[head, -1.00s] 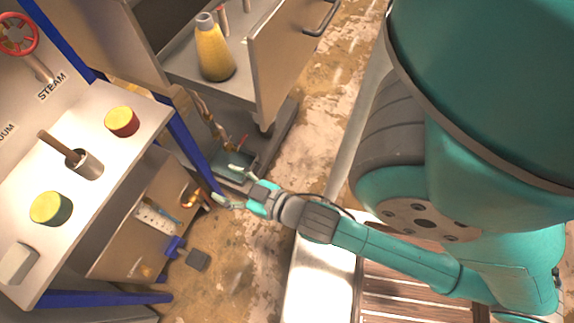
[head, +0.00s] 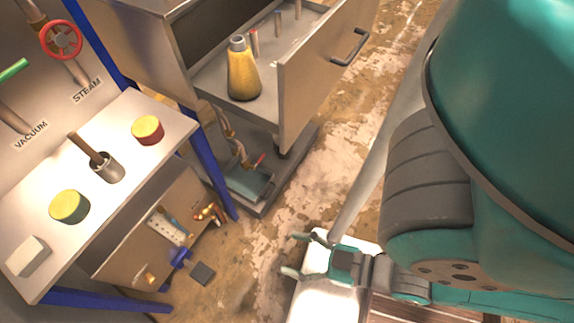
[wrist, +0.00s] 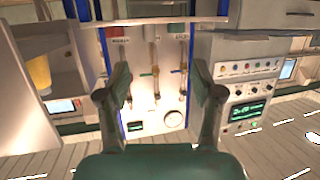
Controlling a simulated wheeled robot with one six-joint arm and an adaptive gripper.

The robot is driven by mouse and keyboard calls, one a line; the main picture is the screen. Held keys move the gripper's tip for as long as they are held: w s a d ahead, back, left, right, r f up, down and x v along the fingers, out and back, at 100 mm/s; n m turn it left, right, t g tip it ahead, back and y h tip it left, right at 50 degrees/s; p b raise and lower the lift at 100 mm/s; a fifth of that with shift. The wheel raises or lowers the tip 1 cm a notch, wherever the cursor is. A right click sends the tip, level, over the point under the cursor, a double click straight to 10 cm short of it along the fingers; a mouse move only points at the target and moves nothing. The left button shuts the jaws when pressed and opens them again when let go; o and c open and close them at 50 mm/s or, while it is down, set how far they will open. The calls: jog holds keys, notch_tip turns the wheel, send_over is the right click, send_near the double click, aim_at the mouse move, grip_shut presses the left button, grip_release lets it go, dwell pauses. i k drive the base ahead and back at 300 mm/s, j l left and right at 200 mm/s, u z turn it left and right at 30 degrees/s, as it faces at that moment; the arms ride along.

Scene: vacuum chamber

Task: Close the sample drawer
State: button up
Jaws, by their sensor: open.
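The sample drawer (head: 309,94) stands pulled out of a grey metal cabinet in the head view. Its front panel has a dark bar handle (head: 348,47). A yellow flask (head: 243,77) and several small vials stand inside it. My gripper (head: 298,254) is open and empty, low in the picture and well apart from the drawer front. In the wrist view my gripper (wrist: 160,82) shows both fingers spread with nothing between them. A yellow object (wrist: 40,75) inside a grey box is at the left there; I cannot tell for certain that it is the same flask.
A workbench (head: 118,120) with yellow and red round containers stands at left. A tool panel (head: 150,225) is below it. A pump (head: 247,180) sits under the drawer. Patchy floor (head: 325,160) in front of the drawer is clear. The wrist view shows an instrument rack (wrist: 245,85).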

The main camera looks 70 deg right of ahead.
aim_at(293, 28)
jog(key=z, duration=1.8)
